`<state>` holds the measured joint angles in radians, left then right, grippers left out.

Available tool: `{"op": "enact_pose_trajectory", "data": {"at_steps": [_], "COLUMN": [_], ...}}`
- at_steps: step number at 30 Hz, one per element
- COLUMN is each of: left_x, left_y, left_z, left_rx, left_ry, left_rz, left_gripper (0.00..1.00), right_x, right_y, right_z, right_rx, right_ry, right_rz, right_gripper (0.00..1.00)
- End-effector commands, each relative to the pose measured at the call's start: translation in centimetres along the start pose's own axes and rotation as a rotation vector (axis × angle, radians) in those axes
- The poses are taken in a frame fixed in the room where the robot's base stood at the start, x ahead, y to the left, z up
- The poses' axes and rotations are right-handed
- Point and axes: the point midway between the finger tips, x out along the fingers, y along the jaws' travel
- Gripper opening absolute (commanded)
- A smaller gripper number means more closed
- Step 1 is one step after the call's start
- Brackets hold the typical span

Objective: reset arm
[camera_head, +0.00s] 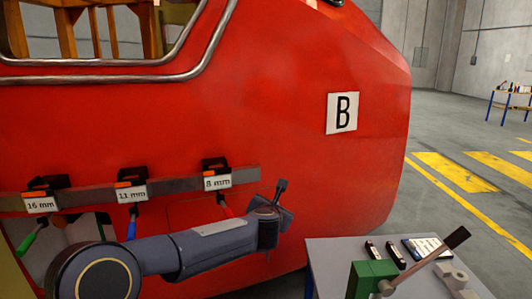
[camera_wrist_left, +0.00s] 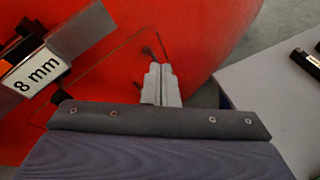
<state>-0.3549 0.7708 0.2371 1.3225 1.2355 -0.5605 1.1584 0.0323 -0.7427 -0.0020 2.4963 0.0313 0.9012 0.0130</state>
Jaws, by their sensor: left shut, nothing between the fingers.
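My left arm (camera_head: 205,247) comes in low from the left in the head view and reaches across the front of the red nosecone (camera_head: 270,90). Its left gripper (camera_head: 284,214) is at the arm's far end, right of the 8 mm label (camera_head: 217,182); its fingertips are hard to make out there. In the left wrist view the pale fingers of the left gripper (camera_wrist_left: 161,80) are together and empty, in front of the red panel. My right gripper is not in view.
A rail (camera_head: 80,196) on the nosecone carries holders labelled 16 mm (camera_head: 41,205) and 11 mm (camera_head: 132,192). A green-handled tool (camera_head: 32,239) and a blue-handled tool (camera_head: 131,229) hang below. A grey table (camera_head: 330,262) with a green-based device (camera_head: 370,279) stands at lower right.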

Motion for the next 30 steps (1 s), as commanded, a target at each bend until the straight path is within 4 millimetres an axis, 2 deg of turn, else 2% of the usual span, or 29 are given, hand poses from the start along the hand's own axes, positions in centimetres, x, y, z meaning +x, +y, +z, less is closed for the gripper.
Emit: {"op": "enact_pose_trajectory", "data": {"at_steps": [1,3,5,8,11,14,18,21,25,27,30], "left_x": [-1.9,-5.1,-8.1,-13.4,-18.8,-24.3,-31.4,-35.6,-39.7,-41.1,-42.3], "left_y": [2.4,4.9,6.5,8.2,9.0,8.7,7.2,5.8,4.0,3.3,2.7], "left_z": [0.8,1.6,1.5,-0.2,-3.6,-8.6,-16.6,-22.0,-27.6,-29.6,-31.2], "left_rx": [0.107,0.303,0.481,0.782,1.078,1.362,1.696,1.874,2.027,2.074,2.114], "left_ry": [-0.057,-0.137,-0.194,-0.262,-0.299,-0.313,-0.311,-0.307,-0.309,-0.313,-0.319], "left_rz": [-0.010,-0.039,-0.067,-0.116,-0.181,-0.271,-0.436,-0.566,-0.719,-0.782,-0.836], "left_gripper": [0.00,0.00,0.00,0.00,0.00,0.00,0.00,0.00,0.00,0.00,0.00], "right_x": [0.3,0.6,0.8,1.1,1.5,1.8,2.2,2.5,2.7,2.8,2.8], "right_y": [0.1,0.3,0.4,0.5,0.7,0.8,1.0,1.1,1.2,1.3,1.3], "right_z": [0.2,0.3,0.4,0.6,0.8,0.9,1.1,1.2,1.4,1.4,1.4], "right_rx": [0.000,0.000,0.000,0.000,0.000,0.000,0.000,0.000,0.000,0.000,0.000], "right_ry": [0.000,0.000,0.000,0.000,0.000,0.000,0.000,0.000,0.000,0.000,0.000], "right_rz": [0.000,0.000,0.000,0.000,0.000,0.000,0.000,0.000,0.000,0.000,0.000], "right_gripper": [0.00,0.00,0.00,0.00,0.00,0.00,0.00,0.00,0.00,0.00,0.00]}}
